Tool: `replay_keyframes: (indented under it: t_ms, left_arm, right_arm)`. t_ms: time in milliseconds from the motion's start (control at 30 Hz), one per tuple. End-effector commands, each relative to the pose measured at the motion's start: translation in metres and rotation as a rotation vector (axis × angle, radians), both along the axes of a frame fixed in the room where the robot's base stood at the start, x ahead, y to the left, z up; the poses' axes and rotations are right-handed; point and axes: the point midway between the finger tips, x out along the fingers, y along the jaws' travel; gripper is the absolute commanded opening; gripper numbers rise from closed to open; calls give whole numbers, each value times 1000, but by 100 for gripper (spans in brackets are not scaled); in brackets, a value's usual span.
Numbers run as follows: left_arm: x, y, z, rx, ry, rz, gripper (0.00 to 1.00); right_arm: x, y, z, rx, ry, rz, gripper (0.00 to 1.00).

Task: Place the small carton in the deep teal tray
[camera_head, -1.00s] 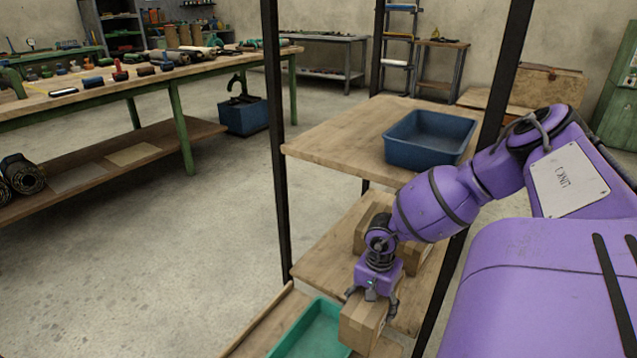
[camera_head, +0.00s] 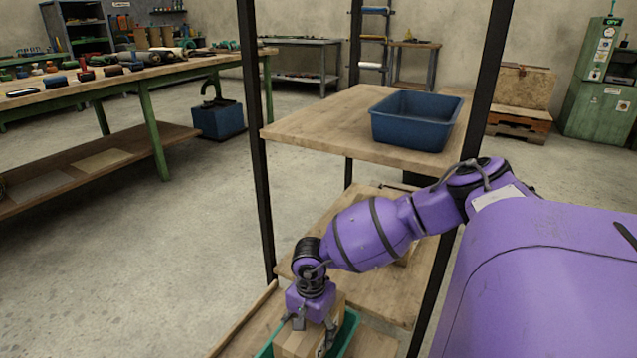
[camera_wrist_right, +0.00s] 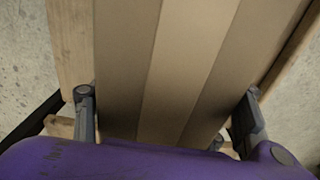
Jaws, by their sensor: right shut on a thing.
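The small carton (camera_head: 296,341) is brown cardboard and sits between the fingers of my right gripper (camera_head: 313,338). The gripper is shut on it from above. In the right wrist view the carton (camera_wrist_right: 165,70) fills the middle, with a lighter tape band along it and a finger on each side. The teal tray (camera_head: 347,331) lies on the low wooden shelf, directly under or around the carton. The arm and carton hide much of the tray, and I cannot tell whether the carton touches its floor. My left gripper is not in view.
A blue bin (camera_head: 415,121) stands on the top shelf (camera_head: 310,128). The middle shelf (camera_head: 385,290) is partly hidden by my arm. Dark rack posts (camera_head: 257,150) rise close to the arm. A long workbench (camera_head: 150,85) with tools stands at the left.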

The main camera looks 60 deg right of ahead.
Motion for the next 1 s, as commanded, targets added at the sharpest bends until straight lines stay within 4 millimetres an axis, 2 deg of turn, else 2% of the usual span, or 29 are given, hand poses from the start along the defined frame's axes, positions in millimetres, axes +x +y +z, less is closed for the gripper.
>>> replay_keyframes:
  t_ms: [167, 400, 767, 800, 933, 1000]
  left_arm:
    - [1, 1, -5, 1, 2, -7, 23]
    - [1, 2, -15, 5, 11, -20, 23]
    - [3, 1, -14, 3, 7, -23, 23]
    - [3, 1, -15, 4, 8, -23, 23]
    - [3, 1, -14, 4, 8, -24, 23]
    - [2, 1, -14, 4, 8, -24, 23]
  right_arm:
    - [8, 7, -9, 1, -4, 0, 3]
    - [8, 6, -38, 0, -4, 0, 3]
    - [8, 6, -40, 0, -4, 1, 3]
    - [6, 6, -42, 1, -1, 0, 67]
    - [6, 6, -42, 1, -1, 0, 84]
    - [6, 6, -42, 0, -1, 0, 85]
